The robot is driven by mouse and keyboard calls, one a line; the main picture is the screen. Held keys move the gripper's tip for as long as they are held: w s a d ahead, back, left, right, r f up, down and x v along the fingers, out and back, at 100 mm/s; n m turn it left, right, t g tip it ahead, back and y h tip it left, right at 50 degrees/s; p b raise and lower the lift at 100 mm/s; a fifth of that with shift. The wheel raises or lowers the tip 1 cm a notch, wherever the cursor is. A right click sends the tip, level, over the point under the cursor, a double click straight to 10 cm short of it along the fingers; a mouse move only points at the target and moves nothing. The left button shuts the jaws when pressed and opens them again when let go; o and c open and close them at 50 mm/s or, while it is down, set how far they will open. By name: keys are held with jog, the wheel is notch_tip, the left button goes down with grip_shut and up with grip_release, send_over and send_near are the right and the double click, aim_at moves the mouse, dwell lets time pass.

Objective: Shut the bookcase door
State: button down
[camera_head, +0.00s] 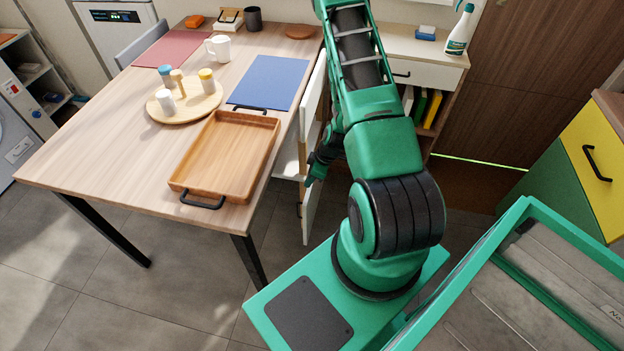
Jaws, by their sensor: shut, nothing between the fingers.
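The bookcase (458,88) stands behind my arm, with a white drawer above and upright books (427,108) on its open shelf. Its white door (312,205) stands swung open beside the table's right edge, seen nearly edge-on. A dark handle shows low on the door's left side. My gripper (311,180) is shut and empty, close to the door's right face. I cannot tell whether it touches the door. My arm hides much of the bookcase front and part of the door.
The wooden table (95,150) is left of the door and carries a wooden tray (225,155), a round board (186,110) with jars, and a blue mat (270,82). A spray bottle (459,32) stands on the bookcase. A yellow-and-green cabinet (580,165) is at right.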

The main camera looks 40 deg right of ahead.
jog(key=x, duration=0.7)
jog(key=shift+f, duration=0.35)
jog(key=shift+w+a, duration=0.1)
jog(key=shift+a, duration=0.05)
